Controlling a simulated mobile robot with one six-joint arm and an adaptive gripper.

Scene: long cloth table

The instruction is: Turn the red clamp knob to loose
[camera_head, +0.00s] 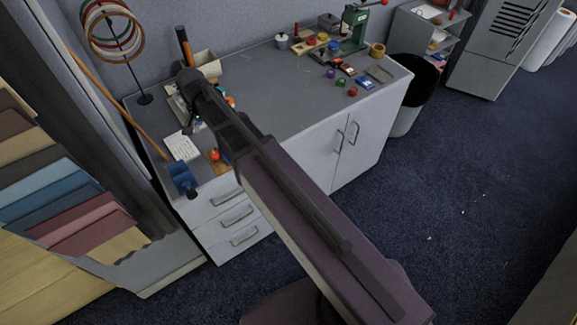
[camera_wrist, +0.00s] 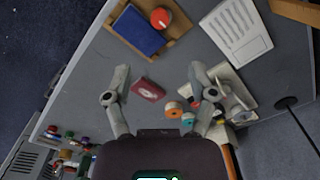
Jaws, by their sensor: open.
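The red clamp knob (camera_wrist: 161,17) is a round red cap near the top of the wrist view. It sits on a light brown wooden board (camera_wrist: 176,33), beside a flat blue piece (camera_wrist: 138,31). In the head view a red knob (camera_head: 215,155) shows at the left end of the table, beside my arm. My gripper (camera_wrist: 159,72) is open and empty in the wrist view, with its two fingers wide apart. The knob lies beyond the fingertips, apart from them. My arm hides much of this area in the head view, and the fingers are not clear there.
A dark red box (camera_wrist: 148,90) lies between the fingers in the wrist view. Orange and teal rolls (camera_wrist: 173,110) lie by the right finger. A white sheet (camera_wrist: 238,32) lies right of the board. A ring stand (camera_head: 145,99) rises at the back left. The table's middle (camera_head: 270,85) is clear.

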